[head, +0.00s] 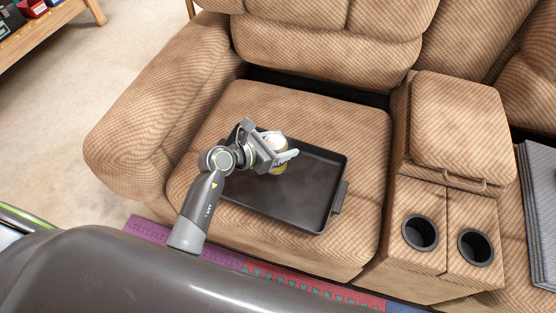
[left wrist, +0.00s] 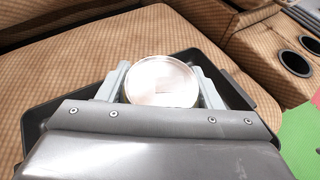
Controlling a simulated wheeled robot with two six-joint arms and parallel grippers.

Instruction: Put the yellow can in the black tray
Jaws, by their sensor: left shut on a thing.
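The yellow can (head: 279,168) is between the fingers of my left gripper (head: 277,156), which is shut on it. Its pale round top (left wrist: 162,81) faces the camera in the left wrist view, with a finger on each side. The black tray (head: 312,190) lies on the left seat of the recliner. The can is over the tray's upper left part. I cannot tell whether its base touches the tray floor. The tray's rim also shows in the left wrist view (left wrist: 223,70). My right gripper is not in view.
The tan recliner (head: 230,110) has a raised armrest at the left. A console with two cup holders (head: 420,232) stands right of the tray. A grey folded item (head: 538,205) lies at the far right. A wooden shelf (head: 50,35) is at the upper left.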

